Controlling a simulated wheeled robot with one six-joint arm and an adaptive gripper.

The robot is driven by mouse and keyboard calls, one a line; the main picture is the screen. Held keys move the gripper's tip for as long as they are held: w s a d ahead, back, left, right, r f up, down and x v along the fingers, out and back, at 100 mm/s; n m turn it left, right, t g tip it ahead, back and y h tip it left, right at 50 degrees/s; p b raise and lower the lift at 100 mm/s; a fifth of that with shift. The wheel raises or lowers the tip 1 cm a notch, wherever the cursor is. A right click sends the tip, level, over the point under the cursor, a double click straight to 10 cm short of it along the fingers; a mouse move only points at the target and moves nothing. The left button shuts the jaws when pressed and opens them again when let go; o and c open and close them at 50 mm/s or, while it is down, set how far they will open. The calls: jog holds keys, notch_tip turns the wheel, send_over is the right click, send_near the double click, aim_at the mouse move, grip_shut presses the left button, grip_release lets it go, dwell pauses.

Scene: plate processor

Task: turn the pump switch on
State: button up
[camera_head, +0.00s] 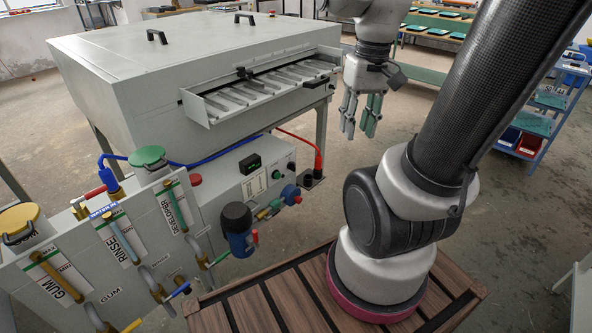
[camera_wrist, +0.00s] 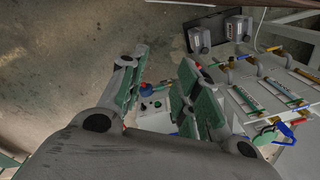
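A grey control box (camera_head: 262,178) stands under the right end of the large plate processor (camera_head: 160,70). It carries a black display (camera_head: 250,163), a white label panel, and small green and dark knobs or buttons (camera_head: 277,174) on its face. I cannot tell for sure which of these is the pump switch. In the wrist view the control box (camera_wrist: 157,115) shows between the fingers, small and partly hidden by them. My gripper (camera_head: 360,128) points down, right of the processor, above and apart from the box. It is open and empty; its green-padded fingers (camera_wrist: 165,90) stand apart.
A blue-and-red valve or motor (camera_head: 290,194) sticks out beside the box. A dark blue canister (camera_head: 237,222) and tanks labelled DEVELOPER, RINSE and GUM (camera_head: 110,245) stand left. A red hose (camera_head: 315,150) runs behind. Shelves with bins (camera_head: 535,130) stand far right.

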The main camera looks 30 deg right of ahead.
jog(key=w+f+m+g+y, duration=0.1)
jog(key=w+f+m+y, duration=0.35)
jog(key=f, duration=0.65)
jog(key=w+f+m+g+y, duration=0.1)
jog(key=w+f+m+y, duration=0.2)
jog(key=f+m+y, duration=0.5)
jog(key=m+t+h, duration=0.3)
jog(key=m+t, duration=1.1)
jog(key=t, duration=0.1)
send_near(295, 168)
jog(key=s+a+f, duration=0.3)
jog(key=s+a, duration=0.4)
jog(key=a, duration=0.3)
jog(key=w+d+r+m+t+h, duration=0.1)
jog(key=w+d+m+t+h, duration=0.25)
jog(key=w+d, duration=0.3)
jog(key=shift+n, duration=0.4)
jog(key=x, duration=0.7)
jog(key=shift+w+d+r, duration=0.25)
jog(key=shift+d+r, duration=0.05)
jog(key=shift+r, duration=0.05)
jog(key=shift+w+a, duration=0.2)
jog(key=shift+w, duration=0.25)
jog(key=shift+c, duration=0.5)
